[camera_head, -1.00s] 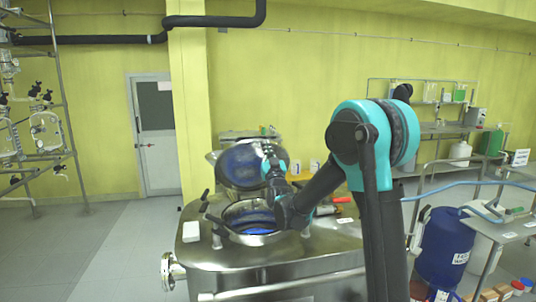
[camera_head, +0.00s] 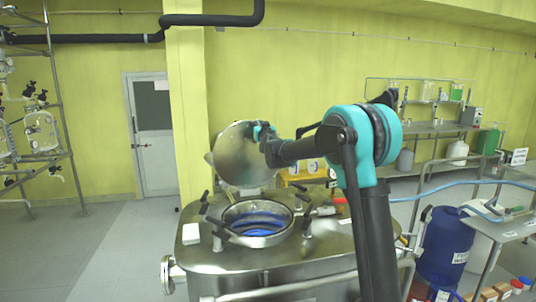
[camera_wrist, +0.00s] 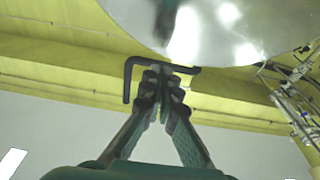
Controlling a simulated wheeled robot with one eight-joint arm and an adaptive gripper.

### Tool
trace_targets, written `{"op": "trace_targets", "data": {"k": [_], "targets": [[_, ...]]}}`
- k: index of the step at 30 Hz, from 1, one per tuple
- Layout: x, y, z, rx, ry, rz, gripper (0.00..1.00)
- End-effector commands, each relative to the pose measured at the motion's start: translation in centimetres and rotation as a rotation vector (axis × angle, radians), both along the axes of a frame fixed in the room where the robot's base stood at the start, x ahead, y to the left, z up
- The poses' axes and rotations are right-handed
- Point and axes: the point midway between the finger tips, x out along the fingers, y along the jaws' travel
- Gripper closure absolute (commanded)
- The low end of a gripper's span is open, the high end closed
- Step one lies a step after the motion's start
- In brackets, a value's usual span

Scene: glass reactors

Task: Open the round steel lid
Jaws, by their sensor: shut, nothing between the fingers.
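The round steel lid (camera_head: 236,160) stands raised, tilted back behind the round opening (camera_head: 258,218) of the steel vessel (camera_head: 215,258). The opening is uncovered and shows blue inside. My gripper (camera_head: 262,132) is at the lid's upper right edge in the head view. In the wrist view my gripper (camera_wrist: 164,72) is shut, with its fingertips together and nothing between them. A bent black handle (camera_wrist: 128,78) lies at the fingertips, just below the lid's shiny face (camera_wrist: 205,30). I cannot tell whether the fingers touch the handle or lid.
Black clamp knobs (camera_head: 205,195) stand around the opening. A metal rail (camera_head: 290,288) runs along the vessel's front. A blue drum (camera_head: 443,245) and a side table stand to the right. A glassware rack (camera_head: 50,120) is at far left. The floor at left is clear.

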Motion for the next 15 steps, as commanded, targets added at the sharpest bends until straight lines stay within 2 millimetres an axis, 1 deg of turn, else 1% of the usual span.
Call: {"op": "trace_targets", "data": {"k": [1,3,6,15], "targets": [[0.6,0.2,0.1,0.0,0.0,0.0,1.0],[1.2,0.3,0.1,0.001,0.0,0.0,1.0],[1.8,0.5,0.1,0.001,0.0,0.0,1.0],[2.3,0.6,0.1,0.0,-0.001,0.0,1.0]]}}
